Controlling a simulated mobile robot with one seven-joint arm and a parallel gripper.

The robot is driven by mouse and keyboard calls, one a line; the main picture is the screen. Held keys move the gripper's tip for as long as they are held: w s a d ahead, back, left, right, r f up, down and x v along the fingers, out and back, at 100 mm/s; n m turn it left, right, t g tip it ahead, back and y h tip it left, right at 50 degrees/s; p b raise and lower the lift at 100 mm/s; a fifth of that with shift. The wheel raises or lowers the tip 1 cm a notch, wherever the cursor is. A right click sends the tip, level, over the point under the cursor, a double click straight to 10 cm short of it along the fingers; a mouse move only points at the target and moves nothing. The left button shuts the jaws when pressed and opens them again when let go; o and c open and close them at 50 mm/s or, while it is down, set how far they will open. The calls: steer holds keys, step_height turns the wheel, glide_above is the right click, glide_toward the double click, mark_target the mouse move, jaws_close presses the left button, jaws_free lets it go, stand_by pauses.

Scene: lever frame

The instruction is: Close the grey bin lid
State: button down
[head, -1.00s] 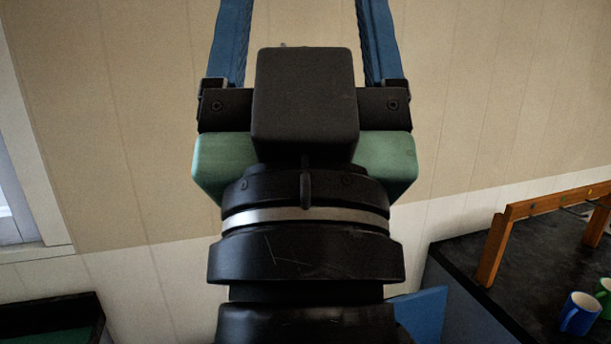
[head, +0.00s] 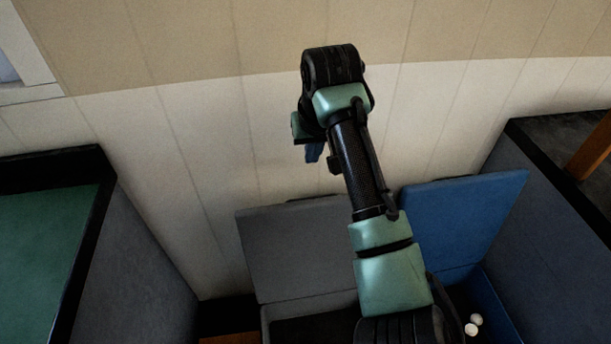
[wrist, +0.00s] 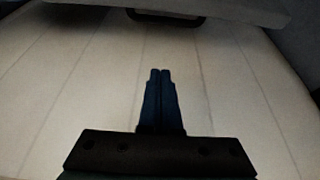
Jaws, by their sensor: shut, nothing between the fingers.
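The grey lid (head: 295,250) stands open, tilted up at the back of the grey bin (head: 310,302), in the head view. My arm crosses in front of its right side and hides part of the bin. A grey panel with a dark handle-like bar (wrist: 165,15), seemingly the lid, crosses the top there, apart from the fingertips.
A blue bin with a raised blue lid (head: 465,220) stands right of the grey bin, with white balls (head: 474,323) inside. A green-topped counter (head: 50,235) is at left and a dark counter (head: 560,140) at right. The panelled wall (head: 190,140) is close behind.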

step_height(320, 180, down, 9)
steer(key=shift+s+f, duration=0.15)
steer(key=shift+s, duration=0.1)
stand_by(0.7)
stand_by(0.4)
